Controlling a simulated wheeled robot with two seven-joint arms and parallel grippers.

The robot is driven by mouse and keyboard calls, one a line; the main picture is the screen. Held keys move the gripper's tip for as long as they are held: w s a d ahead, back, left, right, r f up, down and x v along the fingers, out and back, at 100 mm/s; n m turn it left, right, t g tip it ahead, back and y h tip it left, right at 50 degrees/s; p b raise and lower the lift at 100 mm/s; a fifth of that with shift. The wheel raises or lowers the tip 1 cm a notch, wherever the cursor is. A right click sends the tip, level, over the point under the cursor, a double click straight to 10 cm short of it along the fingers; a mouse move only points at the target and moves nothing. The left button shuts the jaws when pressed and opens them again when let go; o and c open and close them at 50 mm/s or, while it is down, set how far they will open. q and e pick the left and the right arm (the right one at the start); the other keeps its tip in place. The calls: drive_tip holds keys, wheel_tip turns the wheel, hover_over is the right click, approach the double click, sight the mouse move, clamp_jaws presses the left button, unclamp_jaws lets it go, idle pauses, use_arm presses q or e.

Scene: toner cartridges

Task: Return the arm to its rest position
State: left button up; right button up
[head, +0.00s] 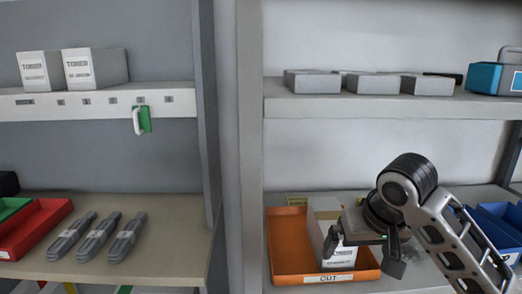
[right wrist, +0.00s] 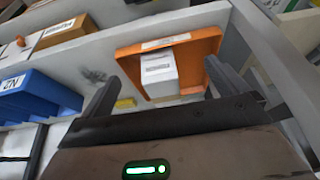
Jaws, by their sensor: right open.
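My right gripper (head: 367,256) hangs in front of the lower right shelf, over the front of the orange tray (head: 285,258) marked OUT. It is open. A white toner box (head: 340,257) stands upright in the tray, partly hidden behind the gripper. In the right wrist view, the fingers of my right gripper (right wrist: 162,88) are spread wide with nothing between them. The white box (right wrist: 160,72) stands in the orange tray (right wrist: 207,45) beyond the fingertips, and looks apart from them. My left gripper is not in view.
Blue bins (head: 497,222) stand right of my right arm; they also show in the right wrist view (right wrist: 38,95). Grey cartridges (head: 370,84) lie on the shelf above. Two toner boxes (head: 92,69), dark cartridges (head: 97,238) and a red tray (head: 35,228) are at left.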

drive_tip(key=s+a+f+t+y, duration=0.1)
drive_tip(key=a+f+y, duration=0.15)
drive_tip(key=f, duration=0.75)
drive_tip(key=s+a+f+t+y, duration=0.1)
drive_tip(key=s+a+f, duration=0.15)
drive_tip(key=f, duration=0.75)
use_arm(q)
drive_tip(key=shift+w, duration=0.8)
use_arm(e)
drive_tip(key=s+d+f+n+t, duration=0.1)
drive_tip(key=s+f, duration=0.4)
drive_tip(key=s, duration=0.2)
drive_tip(key=s+d+f+n+t+h, duration=0.1)
drive_tip(key=s+f+t, duration=0.1)
drive_tip(key=s+f, duration=0.3)
drive_tip(key=s, duration=0.3)
drive_tip(key=shift+s+d+f, duration=0.15)
drive_tip(key=shift+d+f, duration=0.05)
drive_tip(key=shift+f, duration=0.05)
